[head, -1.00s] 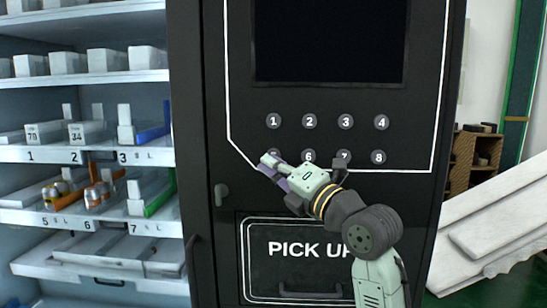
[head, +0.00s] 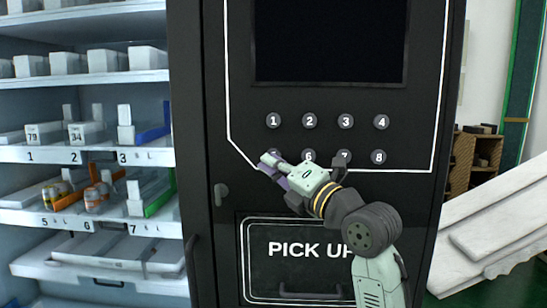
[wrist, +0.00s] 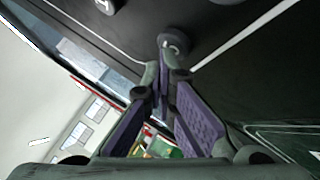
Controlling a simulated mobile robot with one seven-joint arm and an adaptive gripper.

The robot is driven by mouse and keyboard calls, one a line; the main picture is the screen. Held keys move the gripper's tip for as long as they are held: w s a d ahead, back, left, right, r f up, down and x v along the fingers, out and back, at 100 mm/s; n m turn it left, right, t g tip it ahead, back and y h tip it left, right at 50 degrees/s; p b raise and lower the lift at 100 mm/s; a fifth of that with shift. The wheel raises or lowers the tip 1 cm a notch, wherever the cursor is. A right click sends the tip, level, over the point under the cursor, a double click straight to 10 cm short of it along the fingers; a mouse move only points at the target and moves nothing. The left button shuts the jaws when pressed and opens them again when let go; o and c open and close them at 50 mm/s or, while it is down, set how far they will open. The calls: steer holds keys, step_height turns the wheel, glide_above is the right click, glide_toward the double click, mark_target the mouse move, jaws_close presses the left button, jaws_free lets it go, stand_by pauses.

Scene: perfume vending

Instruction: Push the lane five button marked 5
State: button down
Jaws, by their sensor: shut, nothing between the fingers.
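My gripper (head: 270,161) is shut and empty, in front of the left end of the lower button row on the black machine panel. In the head view its fingertips cover most of the spot below button 1 (head: 273,121), where button 5 sits, so its number is hidden. In the wrist view the fingertips (wrist: 163,60) meet in front of a round grey button (wrist: 173,42), which I take to be button 5. They overlap its lower edge; whether they touch or press it I cannot tell. Buttons 6 (head: 309,156) and 8 (head: 378,157) show to the right.
A dark screen (head: 330,40) is above the buttons. The pick up door (head: 310,275) is below, partly behind my arm. Shelves with numbered lanes (head: 85,154) stand at the left, and white slanted boards (head: 495,235) at the right.

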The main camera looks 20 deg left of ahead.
steer(key=shift+s+d+b, duration=0.2)
steer(key=shift+s+b, duration=0.15)
steer(key=shift+s, duration=0.25)
steer(key=shift+s, duration=0.1)
steer(key=s+b, duration=0.1)
steer(key=s, duration=0.1)
steer(key=s+d, duration=0.1)
steer(key=s, duration=0.1)
steer(key=shift+s+d+b, duration=0.2)
steer(key=shift+s+b, duration=0.15)
stand_by(0.5)
